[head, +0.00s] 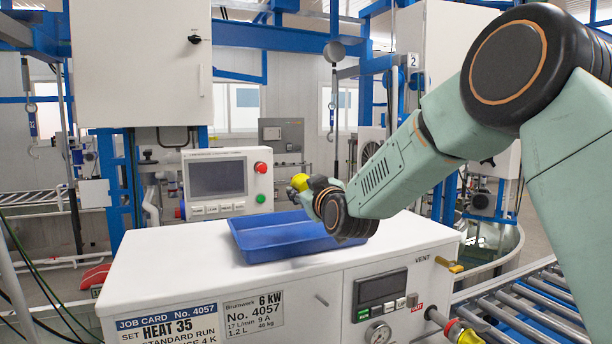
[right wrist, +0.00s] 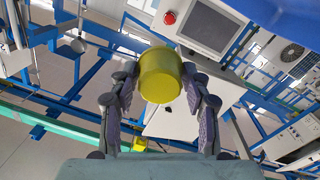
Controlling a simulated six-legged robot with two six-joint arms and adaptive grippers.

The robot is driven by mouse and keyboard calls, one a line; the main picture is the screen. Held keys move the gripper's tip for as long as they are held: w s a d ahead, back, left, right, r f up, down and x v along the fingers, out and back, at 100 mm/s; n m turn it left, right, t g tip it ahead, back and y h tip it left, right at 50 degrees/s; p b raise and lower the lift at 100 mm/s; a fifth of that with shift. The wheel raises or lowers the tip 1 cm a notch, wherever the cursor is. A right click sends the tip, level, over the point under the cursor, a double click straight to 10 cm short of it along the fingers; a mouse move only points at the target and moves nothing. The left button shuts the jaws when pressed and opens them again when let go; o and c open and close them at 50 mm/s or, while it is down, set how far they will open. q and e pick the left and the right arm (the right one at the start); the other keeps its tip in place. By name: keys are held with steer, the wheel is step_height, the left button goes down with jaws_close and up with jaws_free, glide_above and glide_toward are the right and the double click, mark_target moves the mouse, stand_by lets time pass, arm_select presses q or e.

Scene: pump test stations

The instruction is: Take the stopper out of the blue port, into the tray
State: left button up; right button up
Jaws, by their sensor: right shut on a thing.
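My right gripper (head: 309,186) is shut on a yellow stopper (head: 299,182) and holds it above the tray's far right part. In the right wrist view the round yellow stopper (right wrist: 160,75) sits between the two fingers of the gripper (right wrist: 160,92). The blue tray (head: 252,257) lies on the white station top, and my right wrist hides its right end. I cannot make out a blue port in either view. My left gripper is not in view.
A control panel (head: 218,180) with a red button (head: 262,167) stands behind the tray. A brass vent valve (head: 448,264) sticks out on the station's right. The station top left of the tray is clear.

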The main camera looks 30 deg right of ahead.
steer(key=f, duration=0.3)
steer(key=shift+w, duration=0.2)
steer(key=shift+s+d+f+b, duration=0.15)
steer(key=shift+s+f+b, duration=0.2)
steer(key=shift+f+b, duration=0.25)
steer(key=shift+w+a+f, duration=0.2)
steer(key=shift+w+a, duration=0.05)
steer(key=shift+w, duration=0.15)
steer(key=o, duration=0.9)
steer(key=shift+c, duration=0.2)
steer(key=o, duration=0.4)
steer(key=shift+s+d+r, duration=0.15)
steer(key=shift+s+d, duration=0.05)
steer(key=shift+s, duration=0.15)
steer(key=shift+o, duration=0.4)
steer(key=shift+w+a, duration=0.15)
steer(key=shift+w, duration=0.15)
steer(key=shift+s, duration=0.25)
